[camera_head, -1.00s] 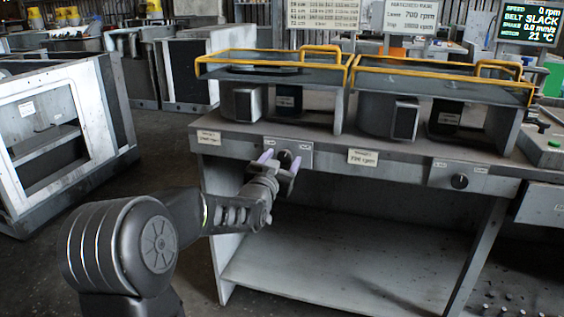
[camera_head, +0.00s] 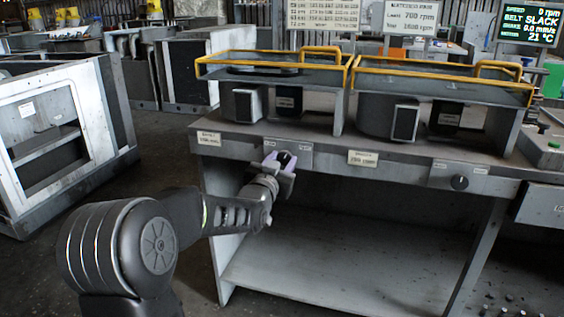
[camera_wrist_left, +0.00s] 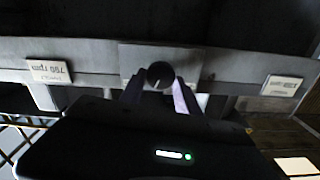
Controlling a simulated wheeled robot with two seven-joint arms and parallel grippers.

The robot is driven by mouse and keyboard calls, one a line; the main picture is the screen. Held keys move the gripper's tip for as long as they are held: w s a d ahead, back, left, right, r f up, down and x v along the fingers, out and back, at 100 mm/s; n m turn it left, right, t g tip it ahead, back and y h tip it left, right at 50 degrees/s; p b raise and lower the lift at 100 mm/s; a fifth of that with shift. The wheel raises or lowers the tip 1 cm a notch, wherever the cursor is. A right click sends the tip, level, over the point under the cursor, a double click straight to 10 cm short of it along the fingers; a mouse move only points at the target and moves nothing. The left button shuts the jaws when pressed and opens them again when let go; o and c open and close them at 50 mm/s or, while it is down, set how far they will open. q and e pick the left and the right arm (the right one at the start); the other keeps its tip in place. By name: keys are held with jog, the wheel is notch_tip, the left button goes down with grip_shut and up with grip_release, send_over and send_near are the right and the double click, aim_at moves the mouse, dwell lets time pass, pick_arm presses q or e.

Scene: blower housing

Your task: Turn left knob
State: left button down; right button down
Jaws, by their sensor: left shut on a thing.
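The left knob is a dark round knob (camera_wrist_left: 159,74) on a light plate on the bench's front edge, with a pale mark on its face in the left wrist view. In the head view the left knob (camera_head: 285,157) is partly hidden by my fingers. My left gripper (camera_head: 280,162) is at the plate, its purple-grey fingers on either side of the knob and shut on it. The fingers also show around the knob in the left wrist view (camera_wrist_left: 160,90). The right knob (camera_head: 459,183) sits on its own plate further right. My right gripper is not in view.
The bench (camera_head: 330,150) carries two blower units under yellow-railed covers (camera_head: 275,58). A label reading rpm (camera_head: 363,158) is between the knobs. The lower shelf (camera_head: 330,270) is empty.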

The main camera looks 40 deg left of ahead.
pick_arm(q)
jog(key=shift+m, duration=1.3)
jog(key=m, duration=0.3)
jog(key=shift+d+m, duration=0.1)
jog(key=shift+m, duration=0.2)
jog(key=m, duration=0.5)
jog(key=shift+f+m, duration=0.15)
jog(key=shift+m, duration=0.15)
jog(key=c, duration=0.9)
grip_release()
